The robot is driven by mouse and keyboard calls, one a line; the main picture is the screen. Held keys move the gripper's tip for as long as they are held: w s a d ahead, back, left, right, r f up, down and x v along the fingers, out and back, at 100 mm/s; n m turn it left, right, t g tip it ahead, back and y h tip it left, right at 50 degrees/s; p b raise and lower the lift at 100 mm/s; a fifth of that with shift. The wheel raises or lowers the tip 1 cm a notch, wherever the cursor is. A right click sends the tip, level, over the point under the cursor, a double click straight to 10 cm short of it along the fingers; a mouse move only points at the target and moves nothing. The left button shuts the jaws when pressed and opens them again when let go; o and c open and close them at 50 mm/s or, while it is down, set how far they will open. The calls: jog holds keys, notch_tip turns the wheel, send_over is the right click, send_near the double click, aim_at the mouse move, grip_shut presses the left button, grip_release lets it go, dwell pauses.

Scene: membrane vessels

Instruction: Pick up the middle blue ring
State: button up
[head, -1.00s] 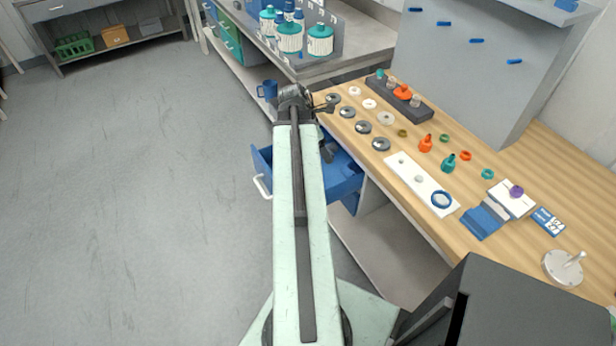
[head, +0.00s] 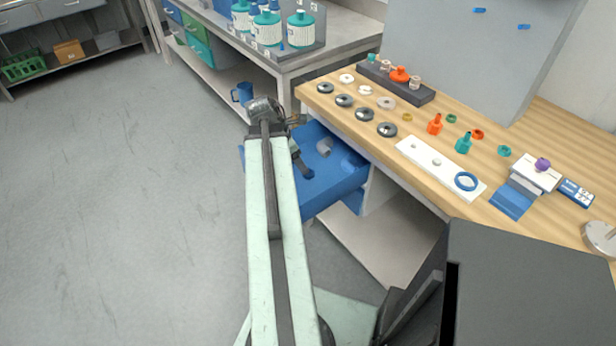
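A single blue ring (head: 466,181) lies flat at the right end of a white plate (head: 420,154) on the wooden bench. No row of blue rings shows, so I cannot tell which ring is the middle one. A blue drawer (head: 335,190) stands open under the bench edge, with a grey curved piece (head: 325,147) and a bluish shape in it, both unclear. My gripper (head: 304,170) appears as a small dark shape over the drawer's left part, left of the plate and away from the blue ring. Its fingers are too small to read.
Dark discs (head: 365,114), small coloured rings and bottles, and a dark rack (head: 395,82) stand on the bench. A blue-and-white stand (head: 525,190) is right of the plate. A grey panel (head: 470,50) rises behind. The floor at left is clear.

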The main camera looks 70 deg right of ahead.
aim_at(309, 175)
jog(key=shift+x, duration=0.8)
jog(key=shift+r, duration=0.1)
jog(key=b+x, duration=0.5)
jog(key=shift+d+f, duration=0.15)
jog(key=shift+f, duration=0.05)
jog(key=shift+r, duration=0.2)
jog(key=c, duration=1.4)
notch_tip(309, 175, up, 14)
jog(key=p, duration=1.4)
jog(key=shift+r, duration=0.1)
